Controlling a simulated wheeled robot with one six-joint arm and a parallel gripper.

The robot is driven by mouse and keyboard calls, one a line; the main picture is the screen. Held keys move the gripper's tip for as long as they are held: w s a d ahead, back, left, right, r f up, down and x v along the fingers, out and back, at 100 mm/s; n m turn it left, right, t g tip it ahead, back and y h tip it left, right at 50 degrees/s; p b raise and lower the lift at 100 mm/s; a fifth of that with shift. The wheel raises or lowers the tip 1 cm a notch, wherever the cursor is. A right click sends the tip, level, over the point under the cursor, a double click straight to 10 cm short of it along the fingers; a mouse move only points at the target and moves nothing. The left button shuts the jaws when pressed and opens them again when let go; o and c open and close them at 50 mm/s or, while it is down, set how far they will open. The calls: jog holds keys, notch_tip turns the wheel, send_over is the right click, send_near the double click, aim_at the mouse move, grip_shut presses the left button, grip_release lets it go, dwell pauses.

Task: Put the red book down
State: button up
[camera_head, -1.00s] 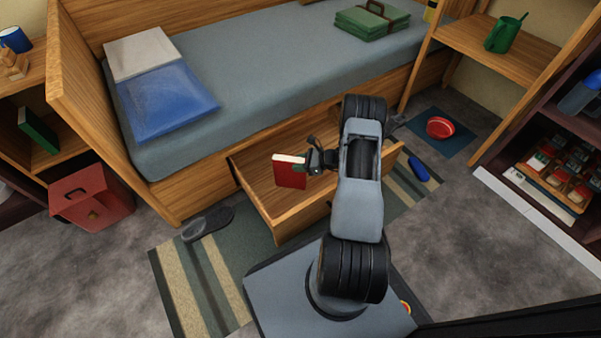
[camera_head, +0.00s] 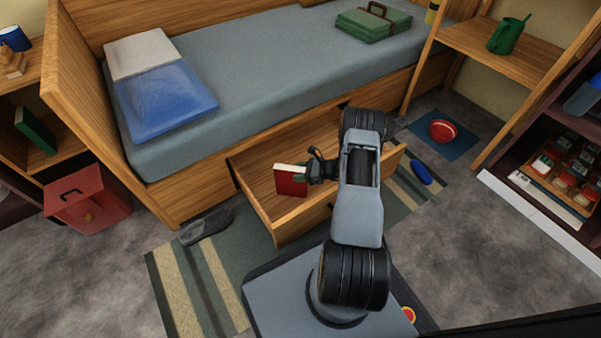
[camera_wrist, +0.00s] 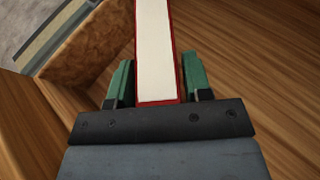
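The red book (camera_head: 290,180) is upright inside the open wooden drawer (camera_head: 262,208) under the bed. My gripper (camera_head: 312,172) holds it from the right side in the head view. In the wrist view the book's pale page edge (camera_wrist: 154,50) lies between the two green fingers of my gripper (camera_wrist: 158,80), which sit close against both covers. The wooden drawer bottom shows around it. I cannot tell whether the book's lower edge touches the drawer bottom.
The drawer is otherwise empty where visible. A bed (camera_head: 270,75) stands behind it. A striped rug (camera_head: 190,290) lies in front, with a dark slipper (camera_head: 207,227) and a blue one (camera_head: 420,172).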

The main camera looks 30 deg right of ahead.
jog(key=shift+o, duration=1.3)
jog(key=shift+r, duration=0.15)
